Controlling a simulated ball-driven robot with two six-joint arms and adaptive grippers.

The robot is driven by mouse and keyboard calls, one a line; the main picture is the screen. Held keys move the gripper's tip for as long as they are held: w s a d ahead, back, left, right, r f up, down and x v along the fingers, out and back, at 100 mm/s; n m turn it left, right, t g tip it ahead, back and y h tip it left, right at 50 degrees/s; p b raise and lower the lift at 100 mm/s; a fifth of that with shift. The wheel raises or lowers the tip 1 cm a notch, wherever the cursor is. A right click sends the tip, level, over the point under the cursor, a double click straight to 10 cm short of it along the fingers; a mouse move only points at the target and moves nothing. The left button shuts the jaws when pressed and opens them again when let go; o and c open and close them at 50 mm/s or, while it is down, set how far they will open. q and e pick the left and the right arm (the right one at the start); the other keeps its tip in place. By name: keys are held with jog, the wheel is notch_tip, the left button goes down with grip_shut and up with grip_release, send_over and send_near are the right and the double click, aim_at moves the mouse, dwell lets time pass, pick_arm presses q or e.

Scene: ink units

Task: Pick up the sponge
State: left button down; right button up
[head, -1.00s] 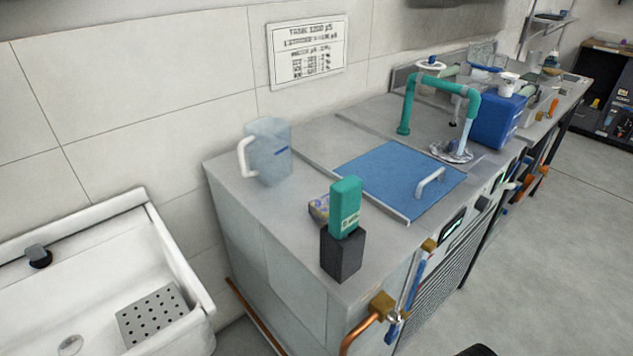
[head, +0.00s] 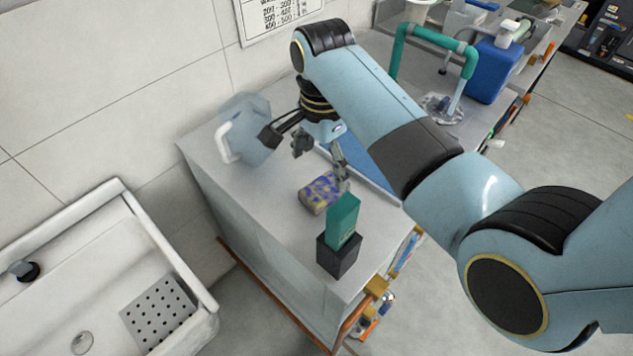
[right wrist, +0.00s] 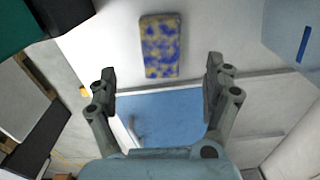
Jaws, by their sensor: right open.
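The sponge (head: 320,193) is a small yellow block with blue-purple patches. It lies flat on the grey counter, just behind the teal box in the head view. In the right wrist view the sponge (right wrist: 160,46) lies beyond the fingertips, roughly centred between them. My right gripper (head: 307,158) is open and empty, pointing down above the counter close to the sponge; its spread fingers also show in the right wrist view (right wrist: 160,78). The sponge is apart from both fingers in that view. My left gripper is not in view.
A teal box (head: 343,220) stands on a black block (head: 338,256) right beside the sponge. A clear pitcher (head: 243,125) stands at the back left. A blue panel (right wrist: 165,108) lies near the gripper. A white sink (head: 90,270) is at the left.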

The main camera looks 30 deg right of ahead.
aim_at(325, 186)
notch_tip(325, 186, down, 4)
jog(key=shift+d+r, duration=0.1)
jog(key=shift+r, duration=0.1)
jog(key=f, duration=0.3)
jog(key=d+f, duration=0.1)
jog(key=f, duration=0.1)
jog(key=shift+w, duration=0.2)
jog(key=shift+f, duration=0.15)
jog(key=shift+a, duration=0.1)
jog(key=shift+c, duration=2)
jog(key=c, duration=0.7)
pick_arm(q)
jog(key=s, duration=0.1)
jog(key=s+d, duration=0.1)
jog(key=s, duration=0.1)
pick_arm(e)
jog(key=shift+o, duration=0.2)
